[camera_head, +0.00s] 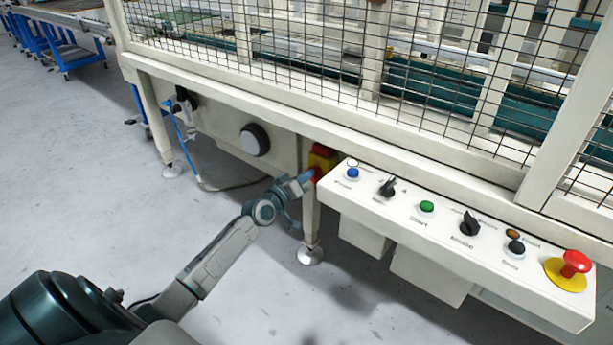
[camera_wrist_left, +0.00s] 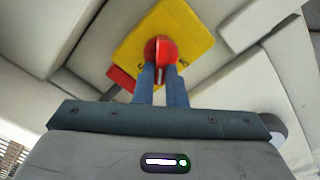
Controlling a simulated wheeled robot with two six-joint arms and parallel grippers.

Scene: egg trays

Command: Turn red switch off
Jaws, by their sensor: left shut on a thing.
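The red switch (camera_wrist_left: 160,48) is a red rotary knob on a yellow plate (camera_wrist_left: 192,30), seen in the left wrist view. In the head view its yellow plate (camera_head: 321,160) shows on the machine frame, left of the control panel, with the knob partly hidden by my gripper. My left gripper (camera_head: 307,176) reaches it from the lower left; in the left wrist view its two fingers (camera_wrist_left: 160,72) are shut on the red knob. The yellow plate looks tilted in the wrist view. My right gripper is not in view.
A white control panel (camera_head: 450,262) with several buttons and a red emergency stop (camera_head: 575,263) juts out to the right of the switch. A wire mesh fence (camera_head: 400,75) stands above. A blue hose (camera_head: 178,135) hangs at left. The grey floor (camera_head: 90,190) is clear.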

